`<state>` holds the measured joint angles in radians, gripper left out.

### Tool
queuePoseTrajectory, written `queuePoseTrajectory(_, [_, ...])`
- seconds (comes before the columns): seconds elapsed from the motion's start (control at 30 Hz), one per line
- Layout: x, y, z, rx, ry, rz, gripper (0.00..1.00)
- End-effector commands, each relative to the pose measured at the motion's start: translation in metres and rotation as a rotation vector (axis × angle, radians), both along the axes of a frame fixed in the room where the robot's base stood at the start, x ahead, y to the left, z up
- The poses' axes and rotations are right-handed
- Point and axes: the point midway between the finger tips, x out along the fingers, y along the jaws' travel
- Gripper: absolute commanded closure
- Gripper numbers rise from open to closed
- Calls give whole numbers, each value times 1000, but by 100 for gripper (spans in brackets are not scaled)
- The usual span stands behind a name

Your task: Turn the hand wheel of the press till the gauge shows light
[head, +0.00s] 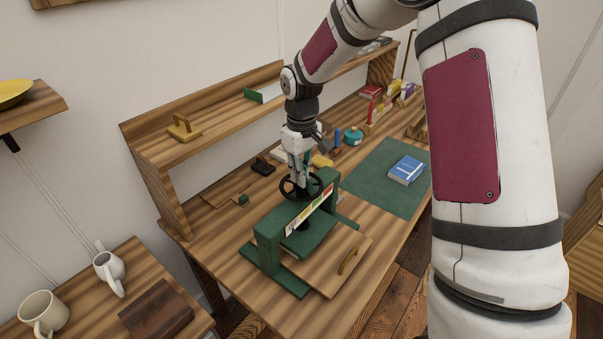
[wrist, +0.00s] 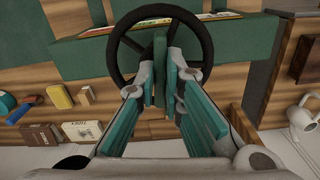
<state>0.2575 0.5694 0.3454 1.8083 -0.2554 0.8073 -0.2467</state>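The green press (head: 268,245) stands on the wooden bench, with its black hand wheel (head: 287,187) on top. The wheel also shows in the wrist view (wrist: 121,50). A coloured gauge strip (head: 310,208) runs along the front of the press's top beam. Its pointer is too small to read, and in the wrist view only the edge of the strip shows. My gripper (wrist: 167,62) points down at the wheel. Its teal-padded fingers are close together at the near part of the wheel and appear shut on it; they hide that part of the rim.
A wooden board with a handle (head: 347,262) lies at the foot of the press. A green mat (head: 372,185) with a blue book (head: 406,170) lies to the right. Small items sit behind the press.

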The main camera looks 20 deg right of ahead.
Motion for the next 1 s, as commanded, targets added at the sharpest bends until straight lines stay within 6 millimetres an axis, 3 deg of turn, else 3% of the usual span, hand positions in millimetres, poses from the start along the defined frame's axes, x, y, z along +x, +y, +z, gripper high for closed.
queuePoseTrajectory(0.03, [0, 0, 0, 0, 0, 0, 82])
queuePoseTrajectory(0.1, [0, 0, 0, 0, 0, 0, 71])
queuePoseTrajectory(0.47, [0, 0, 4, 0, -1, 1, 71])
queuePoseTrajectory(0.67, [1, 0, 32, -1, -5, 0, 71])
queuePoseTrajectory(1.0, [1, 0, 98, 0, -3, 0, 71])
